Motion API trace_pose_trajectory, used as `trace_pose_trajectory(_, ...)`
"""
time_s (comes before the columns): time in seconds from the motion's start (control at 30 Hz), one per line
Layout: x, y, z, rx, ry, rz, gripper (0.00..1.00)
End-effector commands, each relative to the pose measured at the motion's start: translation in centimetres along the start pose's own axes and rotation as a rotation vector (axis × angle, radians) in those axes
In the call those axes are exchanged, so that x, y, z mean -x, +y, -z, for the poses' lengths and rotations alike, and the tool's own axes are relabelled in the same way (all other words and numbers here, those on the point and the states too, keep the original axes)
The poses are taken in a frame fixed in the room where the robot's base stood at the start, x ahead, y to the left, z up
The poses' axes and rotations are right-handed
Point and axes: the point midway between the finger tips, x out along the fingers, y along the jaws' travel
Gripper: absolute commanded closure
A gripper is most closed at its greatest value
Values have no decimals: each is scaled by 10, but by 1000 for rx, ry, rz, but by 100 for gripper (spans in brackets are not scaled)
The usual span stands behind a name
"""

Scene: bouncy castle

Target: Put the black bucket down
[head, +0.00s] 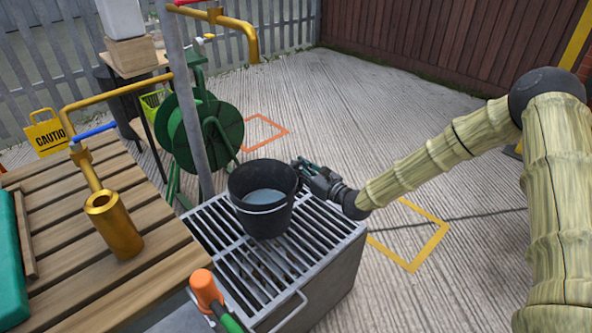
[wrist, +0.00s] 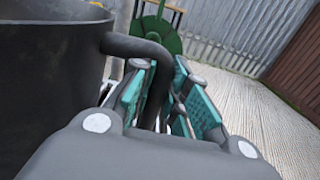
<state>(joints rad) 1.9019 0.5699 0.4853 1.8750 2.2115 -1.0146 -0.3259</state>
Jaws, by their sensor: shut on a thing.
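The black bucket (head: 263,198) is upright at the slatted metal grate (head: 215,232), with pale liquid or a light inside surface showing in it. From this view I cannot tell for sure whether its base touches the slats. My gripper (head: 306,174) is at the bucket's right side, near the rim. In the wrist view the teal finger pads of my gripper (wrist: 165,100) are shut around the bucket's curved black handle (wrist: 140,48). The bucket's dark wall (wrist: 45,85) fills the left of that view. The bucket's far side and underside are hidden.
A wooden slatted table (head: 60,235) with a brass tap fitting (head: 115,228) stands at left. A grey post (head: 180,90) and green hose reel (head: 212,130) stand behind the grate. An orange-ended tool (head: 207,292) is at the front. Orange (head: 264,119) and yellow (head: 428,245) outlines mark open floor.

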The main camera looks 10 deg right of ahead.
Motion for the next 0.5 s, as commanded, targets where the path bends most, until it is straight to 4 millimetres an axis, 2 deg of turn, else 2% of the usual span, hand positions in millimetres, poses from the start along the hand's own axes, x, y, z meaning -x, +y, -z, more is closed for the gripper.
trace_pose_trajectory(0.07,3,-8,-1,0,-5,2,100)
trace_pose_trajectory(0.1,2,-6,8,-1,-3,-1,100)
trace_pose_trajectory(0.3,2,-6,30,0,-5,-1,100)
trace_pose_trajectory(0.5,2,-6,32,-1,-5,-1,100)
